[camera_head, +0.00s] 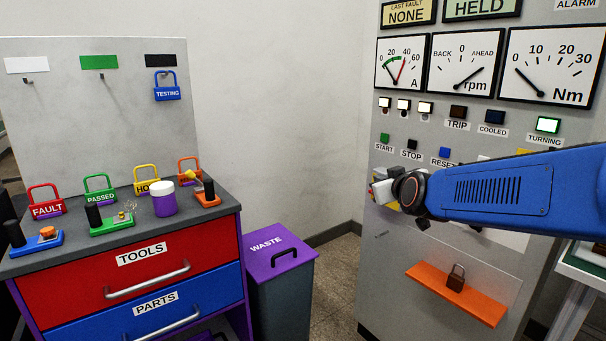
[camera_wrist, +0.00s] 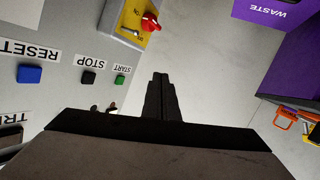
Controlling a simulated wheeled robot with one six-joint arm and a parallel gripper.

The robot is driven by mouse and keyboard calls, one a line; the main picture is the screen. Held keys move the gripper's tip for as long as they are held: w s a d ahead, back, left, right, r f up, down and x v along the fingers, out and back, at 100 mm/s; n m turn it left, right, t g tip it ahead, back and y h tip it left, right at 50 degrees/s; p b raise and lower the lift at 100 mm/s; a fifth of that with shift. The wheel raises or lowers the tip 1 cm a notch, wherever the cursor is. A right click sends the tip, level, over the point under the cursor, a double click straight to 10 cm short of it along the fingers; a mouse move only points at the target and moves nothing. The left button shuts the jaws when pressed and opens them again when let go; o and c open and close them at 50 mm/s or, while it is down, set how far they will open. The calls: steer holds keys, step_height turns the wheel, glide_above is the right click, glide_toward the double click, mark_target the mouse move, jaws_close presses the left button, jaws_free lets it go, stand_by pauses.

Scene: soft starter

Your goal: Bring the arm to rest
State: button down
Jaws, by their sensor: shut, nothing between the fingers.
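My arm (camera_head: 500,190) is blue and reaches in from the right edge of the head view, across the front of the grey control cabinet. Its dark round wrist joint (camera_head: 411,192) is in front of the panel, below the row of buttons. My gripper (camera_wrist: 160,78) shows in the wrist view as two dark fingers pressed together, with nothing between them. The fingertips are over pale floor or wall, apart from the cabinet face at the left. In the head view the fingers cannot be made out clearly.
In the wrist view a yellow plate with a red knob (camera_wrist: 150,22) is close to my fingers, beside the start button (camera_wrist: 120,80). An orange shelf (camera_head: 440,290) with a brown padlock juts out below my arm. The waste bin (camera_head: 280,252) and tool cabinet (camera_head: 228,235) stand left.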

steer(key=s+d+f+m+g, duration=0.1)
steer(key=s+f, duration=0.5)
steer(key=s, duration=0.7)
steer(key=s+d+f+m+g+h, duration=0.1)
steer(key=s+d+f+g, duration=0.2)
steer(key=s, duration=0.9)
steer(key=s+d+f+m+g, duration=0.2)
steer(key=s+f+g, duration=0.4)
steer(key=s+f, duration=0.3)
steer(key=s+d, duration=0.1)
steer(key=s, duration=0.3)
steer(key=shift+s, duration=0.35)
